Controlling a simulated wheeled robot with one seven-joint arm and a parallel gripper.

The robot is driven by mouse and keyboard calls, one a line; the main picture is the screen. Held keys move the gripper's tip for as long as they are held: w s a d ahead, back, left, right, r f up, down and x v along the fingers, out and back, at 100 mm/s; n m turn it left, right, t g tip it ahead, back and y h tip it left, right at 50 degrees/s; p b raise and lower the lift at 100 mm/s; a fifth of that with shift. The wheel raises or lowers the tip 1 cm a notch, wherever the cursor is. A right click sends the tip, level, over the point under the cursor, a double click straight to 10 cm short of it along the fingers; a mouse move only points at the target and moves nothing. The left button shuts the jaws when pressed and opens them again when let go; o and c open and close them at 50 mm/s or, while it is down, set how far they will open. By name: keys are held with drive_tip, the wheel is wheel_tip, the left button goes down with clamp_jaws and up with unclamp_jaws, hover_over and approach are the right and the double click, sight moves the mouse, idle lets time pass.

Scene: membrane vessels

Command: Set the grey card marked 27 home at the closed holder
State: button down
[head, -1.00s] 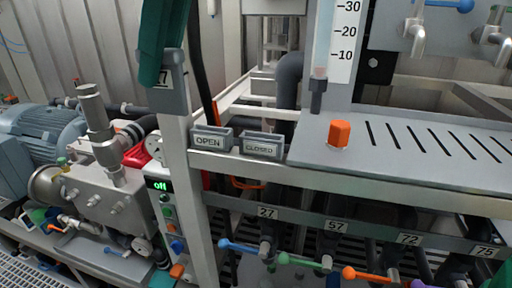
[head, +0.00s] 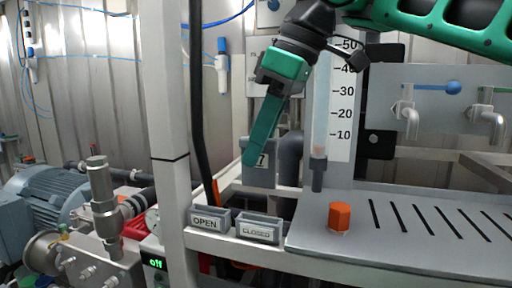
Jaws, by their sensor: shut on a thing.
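The grey card (head: 258,178) hangs upright from my green gripper (head: 253,157). Part of its label is hidden behind the finger; a 7 shows. My gripper is shut on the card's upper part. The closed holder (head: 258,231) is a small grey open-topped box with a CLOSED label on the frame rail. The card appears in line above it in the picture, with its lower edge apart from the holder's top; the depth between them is hard to tell. The open holder (head: 207,219), labelled OPEN, stands just left of it. I see no card in either holder.
A white post (head: 168,130) and a black hose (head: 198,110) rise left of the holders. A scaled flow tube (head: 322,130) stands to the right. An orange hexagonal knob (head: 339,217) sits on the slotted grey shelf (head: 430,240).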

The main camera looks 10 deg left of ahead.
sight(273, 188)
drive_tip(key=shift+s+f, duration=0.15)
drive_tip(key=shift+f, duration=0.5)
drive_tip(key=shift+d+f, duration=0.1)
drive_tip(key=shift+f, duration=0.45)
drive_tip(key=shift+w+f, duration=0.2)
drive_tip(key=shift+f, duration=3.1)
drive_tip(key=shift+f, duration=0.3)
drive_tip(key=c, duration=1.6)
unclamp_jaws()
drive_tip(key=shift+r, duration=0.1)
drive_tip(key=shift+v, duration=3.15)
drive_tip(key=shift+d+r, duration=0.25)
drive_tip(key=shift+r, duration=0.25)
